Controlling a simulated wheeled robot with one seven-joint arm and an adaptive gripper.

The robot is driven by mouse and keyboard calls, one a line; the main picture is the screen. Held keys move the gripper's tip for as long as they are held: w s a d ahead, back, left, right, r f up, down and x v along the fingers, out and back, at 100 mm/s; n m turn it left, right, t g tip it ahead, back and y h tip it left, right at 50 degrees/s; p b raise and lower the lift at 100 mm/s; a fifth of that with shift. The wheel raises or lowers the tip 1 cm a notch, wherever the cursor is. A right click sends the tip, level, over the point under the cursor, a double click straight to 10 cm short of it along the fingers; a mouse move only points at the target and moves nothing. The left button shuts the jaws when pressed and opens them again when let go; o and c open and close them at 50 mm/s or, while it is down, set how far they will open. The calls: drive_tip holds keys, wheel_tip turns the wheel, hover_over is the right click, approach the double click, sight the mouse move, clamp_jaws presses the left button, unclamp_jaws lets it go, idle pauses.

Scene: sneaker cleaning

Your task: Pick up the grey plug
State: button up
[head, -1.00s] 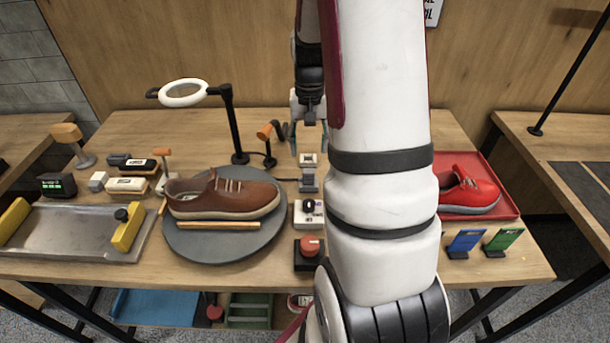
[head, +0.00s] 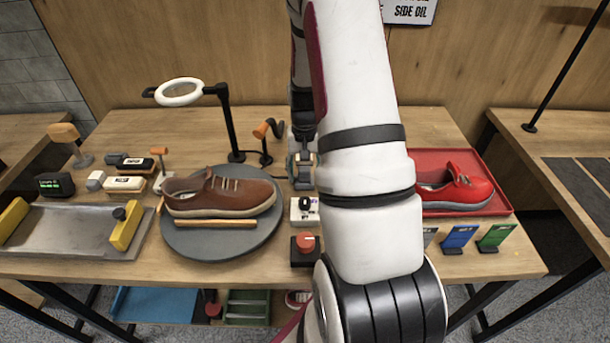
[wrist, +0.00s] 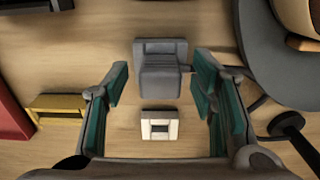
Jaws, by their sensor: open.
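The grey plug (wrist: 160,76) is a stepped block on the wooden table, upper middle of the wrist view. A dark cable runs from its right side. My gripper (wrist: 158,83) is open, with a green-padded finger on either side of the plug and a visible gap at each side. Neither finger touches it in this view, and the fingertips' height above the table is hard to judge.
A small white block with a dark square (wrist: 160,127) lies close to the plug. A white switch box (head: 305,211) and a red button (head: 305,242) stand in front. The turntable (head: 220,250) with a brown shoe is left; a red tray (head: 480,208) with a red shoe is right.

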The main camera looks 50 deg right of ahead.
sight(304, 166)
drive_tip(key=shift+c, duration=0.6)
drive_tip(key=c, duration=1)
drive_tip(key=shift+r, duration=0.1)
drive_tip(key=shift+c, duration=0.2)
drive_tip(key=r, duration=0.9)
drive_tip(key=shift+w+d+r, duration=0.25)
drive_tip(key=w+d+f+p, duration=0.1)
drive_tip(key=w+d, duration=0.5)
drive_tip(key=d, duration=0.1)
drive_tip(key=shift+w, duration=0.1)
